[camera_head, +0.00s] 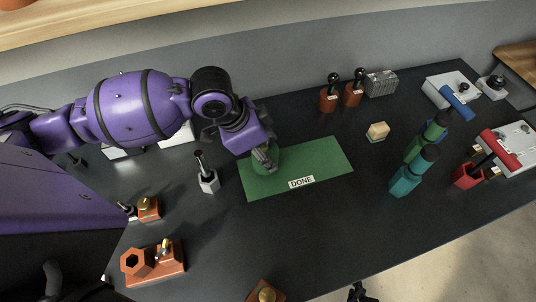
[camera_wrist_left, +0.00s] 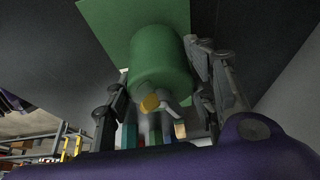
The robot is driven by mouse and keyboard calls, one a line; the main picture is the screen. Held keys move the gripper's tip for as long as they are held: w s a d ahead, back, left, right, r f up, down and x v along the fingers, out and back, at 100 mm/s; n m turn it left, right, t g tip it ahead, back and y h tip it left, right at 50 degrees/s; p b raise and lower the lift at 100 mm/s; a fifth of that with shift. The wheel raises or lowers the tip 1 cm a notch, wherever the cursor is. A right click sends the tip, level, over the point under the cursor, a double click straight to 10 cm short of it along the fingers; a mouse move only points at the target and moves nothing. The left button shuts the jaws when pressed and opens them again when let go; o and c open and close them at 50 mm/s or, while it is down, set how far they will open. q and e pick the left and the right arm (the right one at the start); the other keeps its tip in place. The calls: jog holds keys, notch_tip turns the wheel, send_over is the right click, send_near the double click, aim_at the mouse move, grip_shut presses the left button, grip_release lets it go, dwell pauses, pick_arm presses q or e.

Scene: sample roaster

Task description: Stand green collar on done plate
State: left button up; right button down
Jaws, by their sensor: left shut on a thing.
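The done plate (camera_head: 320,160) is a flat green rectangle with a white DONE label, lying on the dark table. My left gripper (camera_head: 265,158) is over the plate's left part, pointing down. It is shut on the green collar (camera_head: 272,152), mostly hidden behind the fingers in the head view. In the left wrist view the collar (camera_wrist_left: 160,55) is a green cylinder between the two fingers, against the green plate (camera_wrist_left: 112,25). I cannot tell whether it touches the plate. A dark tip at the bottom edge of the head view looks like my right gripper (camera_head: 360,292).
A grey holder with a dark-handled tool (camera_head: 208,178) stands just left of the plate. Orange blocks (camera_head: 155,262) lie front left. Teal and green cylinders (camera_head: 403,182) and a beige block (camera_head: 377,131) stand to the right. The plate's right half is clear.

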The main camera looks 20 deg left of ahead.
pick_arm(q)
jog(key=shift+d+f, duration=0.1)
jog(key=shift+f, duration=1.05)
jog(key=shift+f, duration=0.15)
jog(key=o, duration=1.6)
jog(key=shift+s, duration=0.1)
jog(key=shift+c, duration=0.2)
jog(key=shift+v, duration=3.85)
